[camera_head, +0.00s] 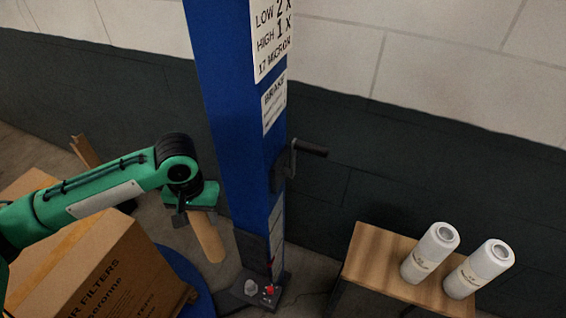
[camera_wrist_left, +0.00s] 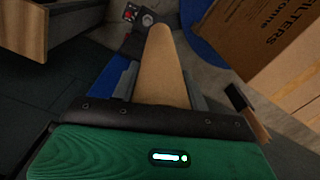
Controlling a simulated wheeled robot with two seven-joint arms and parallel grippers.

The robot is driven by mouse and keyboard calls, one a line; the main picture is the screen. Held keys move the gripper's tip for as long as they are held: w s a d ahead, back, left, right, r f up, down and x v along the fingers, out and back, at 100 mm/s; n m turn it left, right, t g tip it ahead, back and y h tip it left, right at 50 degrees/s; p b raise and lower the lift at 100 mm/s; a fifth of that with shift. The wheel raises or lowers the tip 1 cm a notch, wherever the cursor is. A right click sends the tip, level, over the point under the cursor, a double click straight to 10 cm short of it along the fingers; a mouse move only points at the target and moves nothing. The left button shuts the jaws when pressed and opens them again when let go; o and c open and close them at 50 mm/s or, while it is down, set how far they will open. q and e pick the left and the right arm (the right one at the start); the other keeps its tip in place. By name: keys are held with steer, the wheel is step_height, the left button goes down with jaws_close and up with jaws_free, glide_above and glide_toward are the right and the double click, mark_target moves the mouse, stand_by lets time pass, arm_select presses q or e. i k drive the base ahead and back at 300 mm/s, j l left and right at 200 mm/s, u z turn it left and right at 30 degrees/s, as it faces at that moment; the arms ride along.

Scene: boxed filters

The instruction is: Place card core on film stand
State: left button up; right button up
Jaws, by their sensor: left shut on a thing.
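The card core (camera_head: 207,238) is a plain tan tube, tilted, hanging below my left gripper (camera_head: 197,203). My left gripper is shut on it, and the core's far end is free in the air. In the left wrist view the core (camera_wrist_left: 160,65) points away between the fingers. A tall blue post (camera_head: 228,130) stands just right of the gripper, with a black crank handle (camera_head: 308,148) and labels about low, high, micron and brake. It may be the film stand; I cannot tell for sure. The core is apart from the post. My right gripper is out of view.
A cardboard box marked filters (camera_head: 120,275) stands at lower left, beside a blue disc (camera_head: 178,268). The post's base has a red knob (camera_head: 269,290).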

mark_target(369, 258)
steer(key=l, duration=1.2)
steer(key=i+l, duration=0.1)
steer(key=l, duration=1.15)
